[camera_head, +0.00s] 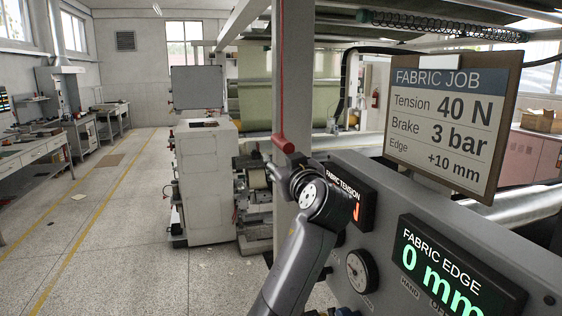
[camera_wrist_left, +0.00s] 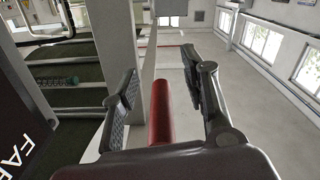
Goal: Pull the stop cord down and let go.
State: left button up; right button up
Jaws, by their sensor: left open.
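The stop cord (camera_head: 281,70) is a thin red line hanging from above in front of a grey post. It ends in a red cylindrical handle (camera_head: 284,144). My left gripper (camera_head: 282,163) is at the lower part of this handle, and its wrist partly hides the contact area in the head view. In the left wrist view, the red handle (camera_wrist_left: 161,112) lies between the two spread fingers of my left gripper (camera_wrist_left: 162,75), with a visible gap on both sides. The left gripper is open and not clamped on the handle. My right gripper is in neither view.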

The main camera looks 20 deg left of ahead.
pick_arm(q)
jog(key=v, duration=1)
jog(key=shift+s+d, duration=0.2)
jog(key=shift+s, duration=0.05)
